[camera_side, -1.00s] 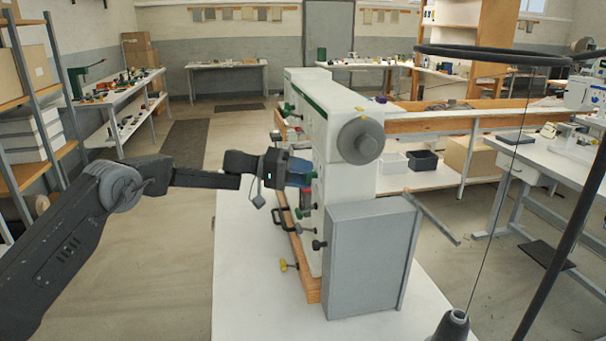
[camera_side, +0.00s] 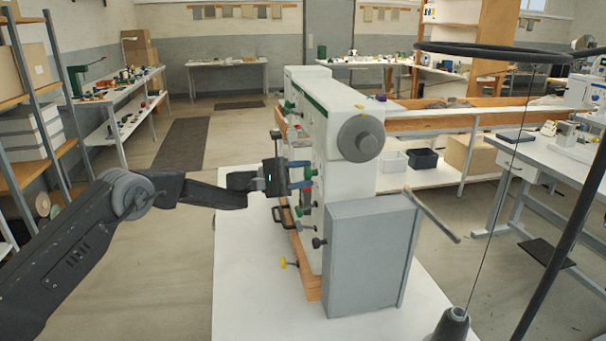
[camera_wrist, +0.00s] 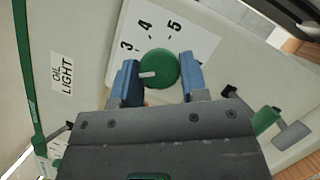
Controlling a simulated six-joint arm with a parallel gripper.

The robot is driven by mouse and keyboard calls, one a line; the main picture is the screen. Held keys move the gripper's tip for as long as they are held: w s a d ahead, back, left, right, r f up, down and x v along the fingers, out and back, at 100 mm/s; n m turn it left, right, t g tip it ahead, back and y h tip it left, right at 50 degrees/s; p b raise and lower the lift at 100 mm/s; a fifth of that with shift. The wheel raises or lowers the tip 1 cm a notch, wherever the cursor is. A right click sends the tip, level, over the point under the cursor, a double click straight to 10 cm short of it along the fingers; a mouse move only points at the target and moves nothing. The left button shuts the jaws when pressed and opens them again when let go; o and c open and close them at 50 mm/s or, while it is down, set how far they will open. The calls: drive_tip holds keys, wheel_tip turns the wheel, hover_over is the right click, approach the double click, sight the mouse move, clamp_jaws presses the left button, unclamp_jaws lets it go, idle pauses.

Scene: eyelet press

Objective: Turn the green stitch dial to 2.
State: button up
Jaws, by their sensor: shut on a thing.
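The green stitch dial (camera_wrist: 158,68) is a round knob on a white number plate (camera_wrist: 185,45) in the wrist view. Its white mark points left, a little below the printed 3; 4 and 5 also show. No 2 is visible; my left finger covers the plate beside the mark. My gripper (camera_wrist: 158,78) has its two blue fingers on opposite sides of the dial and is shut on it. In the side view my gripper (camera_side: 300,174) is at the left face of the white machine (camera_side: 333,110), fingers one above the other; the dial is hardly visible there.
A green lever (camera_wrist: 265,120) sits right of my gripper in the wrist view. An "OIL LIGHT" label (camera_wrist: 62,74) is at left. A grey box (camera_side: 368,260) stands at the machine's near end.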

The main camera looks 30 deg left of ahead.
drive_tip(key=shift+n+t, duration=0.4)
drive_tip(key=shift+n, duration=0.9)
drive_tip(key=o, duration=0.9)
drive_tip(key=v, duration=1.4)
drive_tip(key=shift+f, duration=0.25)
drive_tip(key=shift+d, duration=0.15)
